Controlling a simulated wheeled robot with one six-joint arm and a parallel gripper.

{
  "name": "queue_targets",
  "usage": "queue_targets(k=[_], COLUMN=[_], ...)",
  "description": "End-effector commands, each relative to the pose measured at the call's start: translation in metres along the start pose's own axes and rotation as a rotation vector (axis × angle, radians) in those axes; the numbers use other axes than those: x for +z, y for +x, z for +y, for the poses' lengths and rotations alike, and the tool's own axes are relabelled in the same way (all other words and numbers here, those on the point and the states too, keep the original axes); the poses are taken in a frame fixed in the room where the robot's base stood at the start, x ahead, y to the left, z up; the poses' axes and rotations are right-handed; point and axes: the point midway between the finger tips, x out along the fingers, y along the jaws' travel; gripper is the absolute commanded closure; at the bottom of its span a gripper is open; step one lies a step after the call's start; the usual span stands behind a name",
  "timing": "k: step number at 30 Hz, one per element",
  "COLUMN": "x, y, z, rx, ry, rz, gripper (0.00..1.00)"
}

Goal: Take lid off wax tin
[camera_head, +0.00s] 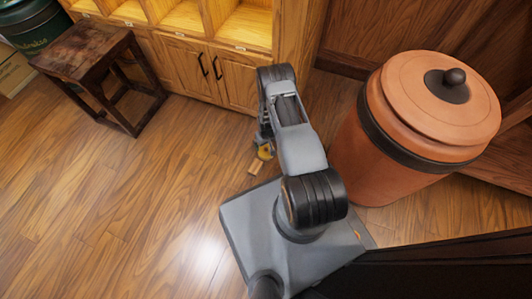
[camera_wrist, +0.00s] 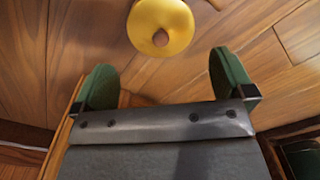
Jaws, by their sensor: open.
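A round yellow top with a brown knob (camera_wrist: 160,24), apparently the lid of the wax tin, lies beyond my fingertips at the top of the wrist view. The tin's body is hidden or too small to make out. My gripper (camera_wrist: 165,72) is open, its two green finger pads wide apart with nothing between them. The lid is apart from both pads, ahead of the gap.
A large terracotta jar (camera_head: 410,125) stands close on the right, a wooden cabinet (camera_head: 195,75) behind, and a dark stool (camera_head: 82,52) at the far left. The floor (camera_head: 110,190) on the left is clear.

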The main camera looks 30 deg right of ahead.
Motion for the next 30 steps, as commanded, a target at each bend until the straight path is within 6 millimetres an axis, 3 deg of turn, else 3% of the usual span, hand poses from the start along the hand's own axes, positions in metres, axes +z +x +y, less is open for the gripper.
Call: queue_targets(k=[11, 21, 28, 30], x=[0.0, -0.002, -0.001, -0.001], y=[0.022, 0.064, 0.064, 0.064], z=[0.0, -0.001, -0.001, -0.001], rx=[0.0, 0.0, 0.0, 0.0], ry=[0.0, 0.0, 0.0, 0.0], rz=[0.0, 0.0, 0.0, 0.0], gripper=[0.0, 0.0, 0.0, 0.05])
